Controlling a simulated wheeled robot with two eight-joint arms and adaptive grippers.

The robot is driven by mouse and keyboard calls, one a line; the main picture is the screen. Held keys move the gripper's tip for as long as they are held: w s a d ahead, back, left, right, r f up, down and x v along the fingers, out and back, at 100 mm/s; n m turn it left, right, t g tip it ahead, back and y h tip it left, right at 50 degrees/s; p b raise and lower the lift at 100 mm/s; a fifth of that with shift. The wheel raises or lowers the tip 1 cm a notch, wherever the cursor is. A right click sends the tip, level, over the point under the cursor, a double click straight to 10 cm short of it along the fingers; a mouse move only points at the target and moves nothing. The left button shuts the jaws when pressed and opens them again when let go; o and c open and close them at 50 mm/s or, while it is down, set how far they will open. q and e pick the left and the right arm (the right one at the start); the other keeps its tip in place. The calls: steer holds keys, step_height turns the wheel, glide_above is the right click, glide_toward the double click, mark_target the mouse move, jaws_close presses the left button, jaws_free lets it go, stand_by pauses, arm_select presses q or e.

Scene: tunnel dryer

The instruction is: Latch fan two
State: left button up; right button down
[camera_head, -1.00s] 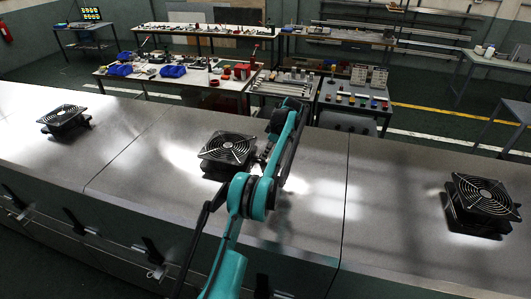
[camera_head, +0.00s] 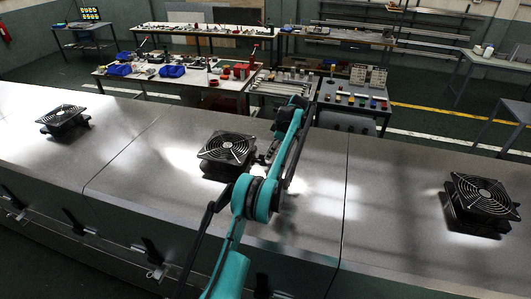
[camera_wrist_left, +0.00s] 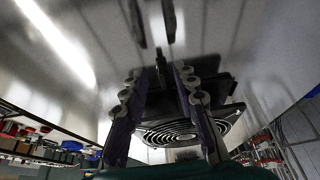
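Three black fan units with round grilles stand on the grey metal dryer top: a left fan (camera_head: 63,116), a middle fan (camera_head: 227,149) and a right fan (camera_head: 481,196). My left arm reaches over the middle of the top. My left gripper (camera_head: 265,158) is low beside the right side of the middle fan, partly hidden by the arm. In the left wrist view the fingers (camera_wrist_left: 164,80) look apart, with a fan grille (camera_wrist_left: 178,130) behind them. I cannot tell whether they touch the fan. No latch shows clearly. My right gripper is out of view.
The dryer top (camera_head: 400,190) is clear between the fans, with seams across it. Dark handles (camera_head: 150,250) line its front side. Behind it stand a parts bench (camera_head: 205,85) with blue bins and a tool cart (camera_head: 352,100).

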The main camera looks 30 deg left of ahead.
arm_select(q)
steer(key=d, duration=0.3)
steer(key=w+d, duration=0.1)
steer(key=d, duration=0.2)
steer(key=w+d, duration=0.1)
steer(key=d, duration=0.3)
steer(key=shift+w, duration=0.25)
